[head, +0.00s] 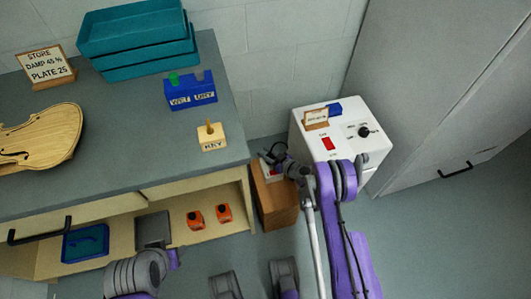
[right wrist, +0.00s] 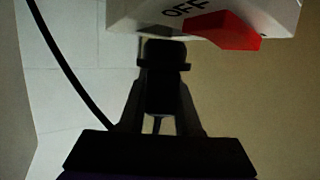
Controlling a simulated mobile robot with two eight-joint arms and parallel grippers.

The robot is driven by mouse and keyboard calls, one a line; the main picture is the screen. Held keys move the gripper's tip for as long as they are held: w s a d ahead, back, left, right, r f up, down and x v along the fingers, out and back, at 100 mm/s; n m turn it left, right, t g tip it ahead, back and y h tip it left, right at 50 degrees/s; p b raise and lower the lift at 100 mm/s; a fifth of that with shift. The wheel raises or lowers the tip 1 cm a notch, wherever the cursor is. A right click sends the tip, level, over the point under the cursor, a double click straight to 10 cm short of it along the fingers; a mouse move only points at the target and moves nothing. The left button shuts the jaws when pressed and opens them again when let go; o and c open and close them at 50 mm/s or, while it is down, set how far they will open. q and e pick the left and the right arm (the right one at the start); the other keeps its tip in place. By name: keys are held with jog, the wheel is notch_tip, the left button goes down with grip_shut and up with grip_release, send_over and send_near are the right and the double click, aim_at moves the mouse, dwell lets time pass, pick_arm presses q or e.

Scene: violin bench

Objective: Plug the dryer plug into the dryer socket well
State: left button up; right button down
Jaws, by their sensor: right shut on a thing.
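My right gripper (head: 277,156) is over a wooden block between the bench and the white cabinet. In the right wrist view, its fingers (right wrist: 163,72) are shut on a dark plug (right wrist: 165,92). The plug's top end is close below the edge of a white box (right wrist: 140,14) marked OFF, with a red switch (right wrist: 222,28). A small white and red unit (head: 268,170) shows on the block, partly behind my gripper; it may be that box. I cannot make out the socket opening or whether the plug touches it. My left gripper is not visible; only part of that arm shows low left.
The wooden block (head: 275,205) stands beside the bench (head: 110,160). The white cabinet (head: 320,155) with a red switch and black knob is close to my right arm. A black cable (right wrist: 55,55) curves at the left in the wrist view. Floor at right is clear.

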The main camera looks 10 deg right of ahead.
jog(key=shift+f+b, duration=0.7)
jog(key=shift+f, duration=0.4)
jog(key=c, duration=0.5)
grip_release()
jog(key=shift+r, duration=0.1)
notch_tip(320, 180, up, 10)
jog(key=p, duration=0.2)
jog(key=shift+p, duration=0.3)
